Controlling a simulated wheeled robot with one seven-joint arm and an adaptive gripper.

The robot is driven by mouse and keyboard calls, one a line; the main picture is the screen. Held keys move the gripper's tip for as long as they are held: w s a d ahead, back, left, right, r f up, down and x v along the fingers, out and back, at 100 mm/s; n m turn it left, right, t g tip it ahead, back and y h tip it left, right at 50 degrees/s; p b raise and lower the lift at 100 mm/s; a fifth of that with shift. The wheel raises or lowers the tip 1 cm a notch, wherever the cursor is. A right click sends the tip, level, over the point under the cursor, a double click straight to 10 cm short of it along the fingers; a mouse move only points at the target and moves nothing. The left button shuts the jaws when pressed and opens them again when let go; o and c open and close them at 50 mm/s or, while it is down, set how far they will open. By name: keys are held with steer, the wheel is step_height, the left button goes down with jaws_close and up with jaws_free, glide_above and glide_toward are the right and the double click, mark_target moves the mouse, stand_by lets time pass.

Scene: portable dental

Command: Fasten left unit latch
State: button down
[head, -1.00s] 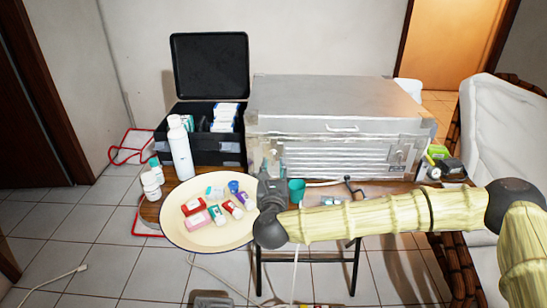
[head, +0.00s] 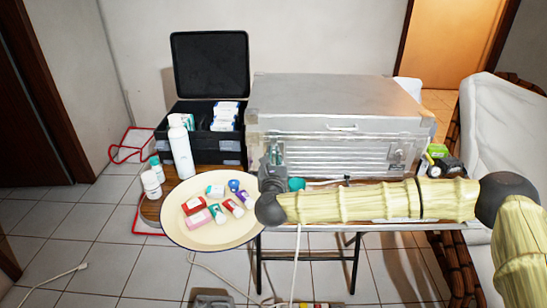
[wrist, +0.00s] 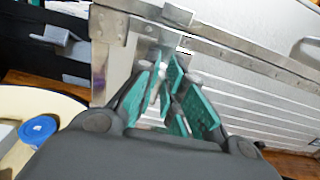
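The silver metal unit (head: 340,100) stands on the table with its lid down. Its front left corner faces my gripper. My gripper (head: 273,154) is at the left part of the unit's front, just below the lid seam. In the wrist view, the teal finger pads of my gripper (wrist: 170,95) are partly apart, with no object clearly held between them. A metal latch piece (wrist: 187,43) shows at the lid seam just beyond the fingertips. The shiny front mirrors the pads, so I cannot tell whether they touch the latch or whether it is fastened.
A cream round tray (head: 190,236) with several small boxes and bottles is left of my gripper. A white bottle (head: 181,152) and an open black case (head: 205,155) stand behind it. A green-and-black item (head: 438,160) lies right of the unit.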

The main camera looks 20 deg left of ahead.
stand_by(0.4)
steer(key=n, duration=0.4)
steer(key=shift+a+n, duration=0.1)
steer(key=shift+n, duration=0.2)
steer(key=shift+s+a+f+n+p, duration=0.15)
steer(key=shift+n+p, duration=0.6)
steer(key=shift+n, duration=2.6)
steer(key=shift+w+f+n+p, duration=0.1)
steer(key=shift+n+p, duration=0.6)
steer(key=shift+n, duration=2.65)
steer(key=c, duration=1.5)
jaws_free()
